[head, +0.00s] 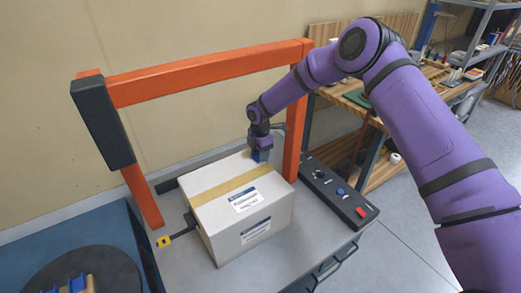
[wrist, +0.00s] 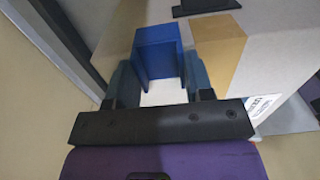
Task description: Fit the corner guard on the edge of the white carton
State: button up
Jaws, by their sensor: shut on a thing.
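The white carton (head: 225,222) stands on the grey worktop under an orange arch, with a tan tape strip along its top and printed labels on its top and front. My gripper (head: 261,150) is at the carton's far right top edge, pointing down. It is shut on the blue corner guard (head: 261,156), which also shows between both fingers in the wrist view (wrist: 158,50). There the guard is an angled channel, beside the carton's tape (wrist: 218,45). I cannot tell whether the guard touches the carton edge. Its far side is hidden.
The orange arch (head: 205,74) spans above the carton, its right post close to my gripper. A control box (head: 338,192) with a red button lies right of the carton. A round black plate (head: 85,272) with blue and yellow parts is at lower left. A cluttered workbench stands behind right.

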jog(key=shift+s+a, duration=0.2)
jog(key=shift+a, duration=0.1)
dwell(0.9)
jog(key=o, duration=1)
jog(key=shift+c, duration=0.2)
jog(key=shift+r, duration=0.55)
notch_tip(320, 180, up, 3)
jog(key=shift+s+f, duration=0.15)
jog(key=s+d, duration=0.1)
jog(key=s, duration=0.4)
jog(key=s+d, duration=0.2)
jog(key=s, duration=0.3)
jog(key=s+d+r, duration=0.1)
jog(key=s, duration=0.4)
jog(key=shift+d, duration=0.3)
jog(key=shift+r, duration=0.1)
